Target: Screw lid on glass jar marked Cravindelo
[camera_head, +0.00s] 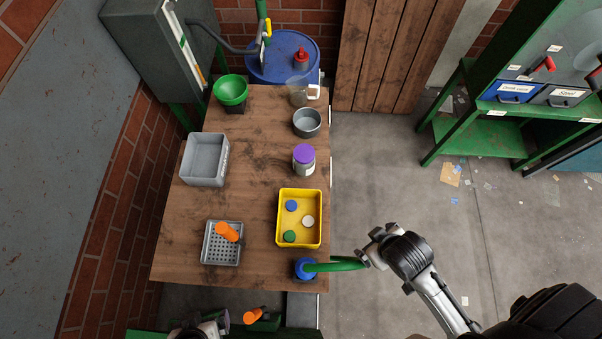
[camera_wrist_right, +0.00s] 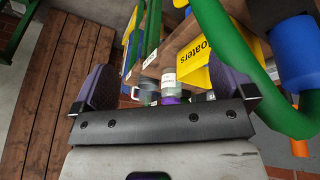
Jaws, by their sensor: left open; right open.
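A glass jar (camera_head: 304,165) with a purple top and a pale label stands upright near the table's right edge; the label is too small to read. It shows upside down in the right wrist view (camera_wrist_right: 168,82). A yellow bin (camera_head: 281,237) holds a blue disc (camera_head: 291,205), a white disc (camera_head: 308,221) and a green disc (camera_head: 289,236), which look like lids. My right gripper (camera_head: 363,259) is open and empty, off the table's right edge by the green tube (camera_head: 338,264). My left gripper (camera_head: 222,321) is open at the bottom edge, partly cut off.
A grey bin (camera_head: 187,158), a perforated tray (camera_head: 208,255) with an orange-handled tool (camera_head: 227,232), a metal pot (camera_head: 307,123), a clear jug (camera_head: 297,93) and green bowls (camera_head: 231,90) stand on the table. A blue fitting (camera_head: 305,268) holds the tube at the front-right corner. The table's middle is clear.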

